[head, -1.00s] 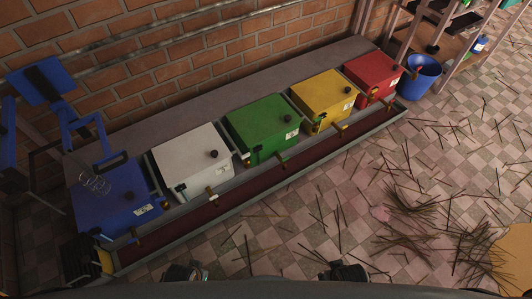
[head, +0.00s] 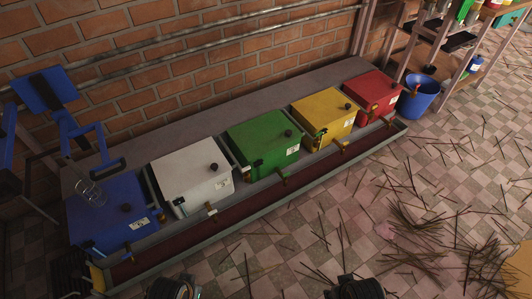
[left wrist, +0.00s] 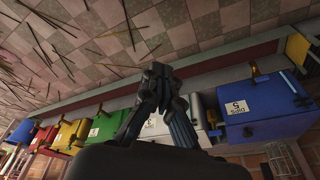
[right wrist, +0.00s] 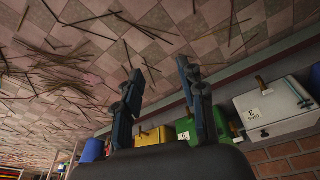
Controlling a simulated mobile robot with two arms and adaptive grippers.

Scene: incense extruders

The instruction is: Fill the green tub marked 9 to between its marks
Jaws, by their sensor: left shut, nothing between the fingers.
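The green tub (head: 262,135) stands third from the left in a row of coloured tubs along the brick wall. Its top looks closed, with a black knob, and a brass tap sits at its front. Its white label is too small to read, and its fill level is hidden. It also shows in the left wrist view (left wrist: 105,126) and, partly behind a finger, in the right wrist view (right wrist: 184,126). My left gripper (left wrist: 158,70) is shut and empty; my right gripper (right wrist: 157,70) is open and empty. Both are low in front of the row, apart from the tubs.
Blue (head: 100,218), white (head: 185,172), yellow (head: 322,110) and red (head: 375,92) tubs share the ledge. A long trough (head: 255,210) runs before them. A blue bucket (head: 420,98) stands at right beside shelves. Thin sticks litter the tiled floor.

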